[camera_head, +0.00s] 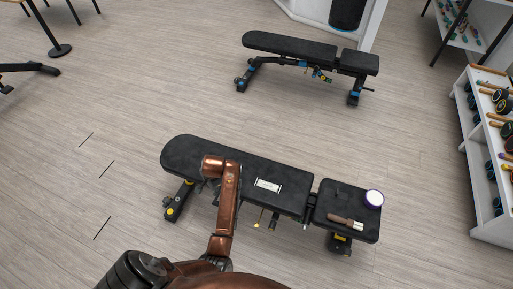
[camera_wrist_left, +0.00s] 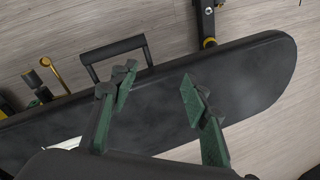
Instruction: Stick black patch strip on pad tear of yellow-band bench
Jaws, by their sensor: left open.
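The yellow-band bench (camera_head: 287,179) stands in the foreground of the head view, its black pad also in the wrist view (camera_wrist_left: 250,75). A white piece (camera_wrist_left: 68,143) shows partly in the wrist view, cut off by my gripper. My left gripper (camera_wrist_left: 155,88) is open and empty over the long pad, its green fingers apart. In the head view its fingers are mostly hidden. No black strip can be clearly made out. My right gripper is out of view.
A white round item with a purple rim (camera_head: 374,198) and a brown-and-white tool (camera_head: 345,222) lie on the seat pad. A blue-marked bench (camera_head: 290,47) stands behind. A white rack (camera_head: 487,150) stands at right. Floor (camera_head: 100,110) at left is mostly clear.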

